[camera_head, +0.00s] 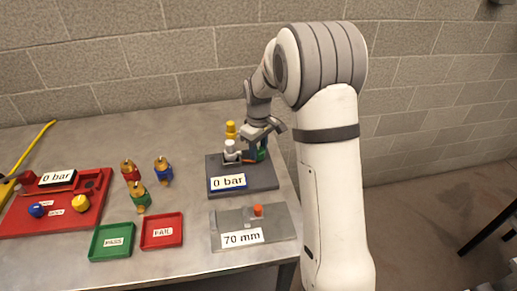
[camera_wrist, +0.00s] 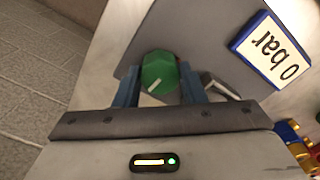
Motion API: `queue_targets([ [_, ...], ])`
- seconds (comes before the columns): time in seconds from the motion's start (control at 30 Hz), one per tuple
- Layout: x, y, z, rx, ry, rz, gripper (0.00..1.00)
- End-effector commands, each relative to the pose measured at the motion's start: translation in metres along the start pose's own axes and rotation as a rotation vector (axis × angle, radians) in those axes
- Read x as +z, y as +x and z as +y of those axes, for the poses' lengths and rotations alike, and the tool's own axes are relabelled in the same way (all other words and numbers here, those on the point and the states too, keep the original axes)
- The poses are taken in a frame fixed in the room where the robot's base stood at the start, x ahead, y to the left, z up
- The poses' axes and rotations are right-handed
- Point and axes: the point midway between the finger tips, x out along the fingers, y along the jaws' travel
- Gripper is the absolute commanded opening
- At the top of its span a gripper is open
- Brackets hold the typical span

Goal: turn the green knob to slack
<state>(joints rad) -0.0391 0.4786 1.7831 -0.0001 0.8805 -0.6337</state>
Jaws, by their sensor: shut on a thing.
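The green knob (camera_wrist: 160,70) is round with a white pointer line, which points to the lower left in the wrist view. It stands on a dark grey plate (camera_wrist: 190,30). The blue fingers of my gripper (camera_wrist: 158,82) are on either side of the knob and shut on it. In the head view my gripper (camera_head: 254,143) is above the right part of the grey plate (camera_head: 262,182), and it mostly hides the knob (camera_head: 263,154). A "0 bar" label (camera_head: 228,183) lies on the plate's front left; it also shows in the wrist view (camera_wrist: 270,50).
A "70 mm" block (camera_head: 225,225) lies in front. Green PASS (camera_head: 111,241) and red FAIL (camera_head: 161,232) trays, several brass-topped fittings and a red panel (camera_head: 60,219) are left.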

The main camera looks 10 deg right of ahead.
Motion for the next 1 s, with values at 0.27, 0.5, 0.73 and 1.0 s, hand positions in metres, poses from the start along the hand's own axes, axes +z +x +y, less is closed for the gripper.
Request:
queue_targets([
  [0.27, -0.0008, -0.0012, 0.0004, 0.002, -0.019, 0.003, 0.14],
  [0.5, -0.0009, -0.0013, 0.0004, 0.002, -0.019, 0.003, 0.14],
  [0.73, -0.0005, -0.0008, 0.0003, 0.001, -0.019, 0.002, 0.55],
  [1.0, -0.0003, -0.0007, 0.0002, 0.001, -0.018, 0.001, 0.59],
])
